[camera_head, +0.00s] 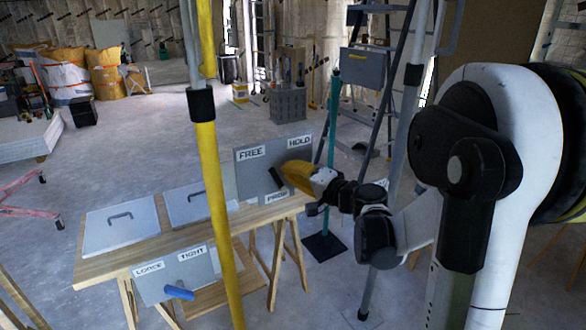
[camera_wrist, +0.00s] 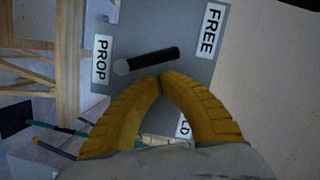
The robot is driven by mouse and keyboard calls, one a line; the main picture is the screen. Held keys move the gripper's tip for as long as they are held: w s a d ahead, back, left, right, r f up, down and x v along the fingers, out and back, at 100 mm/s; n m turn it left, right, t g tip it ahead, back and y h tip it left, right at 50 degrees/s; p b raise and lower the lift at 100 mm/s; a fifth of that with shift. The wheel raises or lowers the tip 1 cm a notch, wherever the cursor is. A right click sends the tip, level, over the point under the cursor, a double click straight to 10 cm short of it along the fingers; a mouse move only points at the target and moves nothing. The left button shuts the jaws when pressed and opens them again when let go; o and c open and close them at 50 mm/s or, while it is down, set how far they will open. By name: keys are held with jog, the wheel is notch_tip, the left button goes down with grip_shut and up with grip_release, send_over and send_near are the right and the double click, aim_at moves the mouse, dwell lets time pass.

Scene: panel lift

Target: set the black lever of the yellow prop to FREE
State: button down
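A grey panel (camera_head: 246,176) bears the labels FREE at its upper left, HOLD at its upper right and PROP low down. It also shows, turned sideways, in the wrist view (camera_wrist: 150,35). The black lever (camera_wrist: 152,59) lies across it between PROP and FREE, its round grey end nearer PROP. In the head view the lever (camera_head: 276,184) slants at the panel's lower middle, partly behind my gripper (camera_head: 281,171). My yellow fingers (camera_wrist: 160,80) have their tips together beside the lever, with nothing visible between them; contact is unclear. A yellow prop (camera_head: 214,190) stands in front.
A wooden trestle table (camera_head: 100,268) carries two grey plates with handles (camera_head: 120,232). A lower panel (camera_head: 160,276) reads LOOSE and TIGHT and has a blue lever (camera_head: 179,292). A teal post (camera_head: 331,125) and a ladder (camera_head: 398,90) stand behind. Open floor lies at the left.

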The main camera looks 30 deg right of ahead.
jog(key=shift+a+r+n, duration=0.1)
jog(key=shift+a+n, duration=0.55)
jog(key=shift+n, duration=0.15)
jog(key=shift+a, duration=0.15)
